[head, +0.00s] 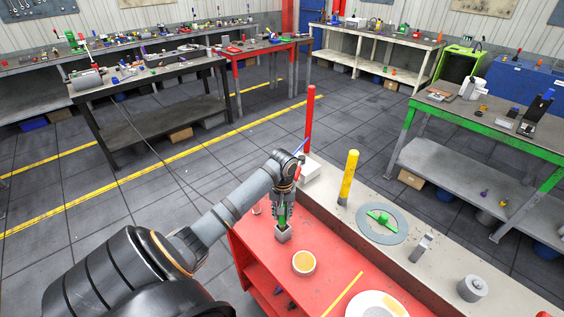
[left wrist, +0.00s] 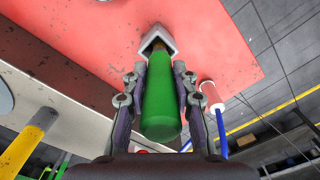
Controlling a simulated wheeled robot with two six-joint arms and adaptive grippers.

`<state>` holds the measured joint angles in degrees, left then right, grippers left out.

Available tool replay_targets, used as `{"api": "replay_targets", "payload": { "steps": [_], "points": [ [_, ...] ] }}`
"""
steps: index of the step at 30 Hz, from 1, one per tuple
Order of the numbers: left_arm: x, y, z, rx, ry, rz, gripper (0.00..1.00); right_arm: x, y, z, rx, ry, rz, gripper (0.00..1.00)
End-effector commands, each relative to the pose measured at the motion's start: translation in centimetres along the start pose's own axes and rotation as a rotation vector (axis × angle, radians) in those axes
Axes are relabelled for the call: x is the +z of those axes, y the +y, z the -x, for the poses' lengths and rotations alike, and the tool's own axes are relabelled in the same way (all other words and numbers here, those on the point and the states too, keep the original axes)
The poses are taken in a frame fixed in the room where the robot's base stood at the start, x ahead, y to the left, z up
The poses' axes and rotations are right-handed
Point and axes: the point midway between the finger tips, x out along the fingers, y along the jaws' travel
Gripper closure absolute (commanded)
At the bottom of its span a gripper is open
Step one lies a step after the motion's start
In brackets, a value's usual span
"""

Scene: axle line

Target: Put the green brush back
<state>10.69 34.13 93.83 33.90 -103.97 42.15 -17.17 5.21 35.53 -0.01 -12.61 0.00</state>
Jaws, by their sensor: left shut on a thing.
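The green brush (left wrist: 162,100) is held by its thick green handle between the fingers of my left gripper (left wrist: 160,72). In the head view my left gripper (head: 283,207) points down over the red table (head: 330,262), with a bit of green brush (head: 282,220) showing between its fingers. A small grey square holder (head: 282,235) stands right below; it also shows in the left wrist view (left wrist: 157,40). The brush's far end is at the holder's opening and seems to be inside it; how deep I cannot tell. My right gripper is not in view.
A round tan-topped cup (head: 304,263) and a white plate (head: 377,305) are nearby on the red table. The grey bench beside it holds a yellow post (head: 348,177) and a grey disc with a green part (head: 382,223). A red post (head: 309,120) stands behind.

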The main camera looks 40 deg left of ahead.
Motion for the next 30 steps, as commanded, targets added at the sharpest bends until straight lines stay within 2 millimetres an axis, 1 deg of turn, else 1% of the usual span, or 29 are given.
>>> {"api": "replay_targets", "payload": {
  "steps": [2, 4, 6, 10, 15, 19, 20, 21, 24, 25, 30],
  "points": [
    [0.0, 0.1, -0.2, 0.001, 0.0, 0.0, 1.0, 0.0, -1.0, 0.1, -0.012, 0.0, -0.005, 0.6],
    [0.2, 0.0, -1.2, 0.0, -0.004, 0.0, 1.0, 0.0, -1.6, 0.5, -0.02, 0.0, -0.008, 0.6],
    [0.1, 0.1, -2.3, 0.001, -0.004, 0.001, 1.0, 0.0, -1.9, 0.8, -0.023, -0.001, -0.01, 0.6],
    [0.1, 0.1, -3.6, 0.001, 0.0, -0.001, 1.0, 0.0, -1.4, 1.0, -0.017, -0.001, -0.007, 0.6],
    [0.1, 0.1, -3.8, 0.001, 0.001, -0.001, 1.0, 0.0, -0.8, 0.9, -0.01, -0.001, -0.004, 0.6],
    [0.1, 0.1, -4.0, 0.0, 0.0, -0.001, 1.0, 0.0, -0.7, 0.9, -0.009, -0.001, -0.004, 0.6],
    [0.1, 0.1, -4.0, 0.0, 0.0, -0.001, 0.71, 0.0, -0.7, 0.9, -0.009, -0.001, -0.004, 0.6],
    [0.1, 0.1, -4.0, 0.0, 0.001, -0.001, 0.66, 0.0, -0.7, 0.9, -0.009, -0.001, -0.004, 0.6],
    [0.1, 0.1, -4.0, 0.0, 0.001, -0.001, 0.52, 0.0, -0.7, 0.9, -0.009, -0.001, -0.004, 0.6],
    [0.1, 0.1, -4.0, 0.0, 0.001, -0.001, 0.5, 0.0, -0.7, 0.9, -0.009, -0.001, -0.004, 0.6],
    [0.1, 0.1, -4.0, 0.0, 0.001, -0.001, 0.5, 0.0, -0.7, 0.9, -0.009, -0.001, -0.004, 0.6]
  ]
}}
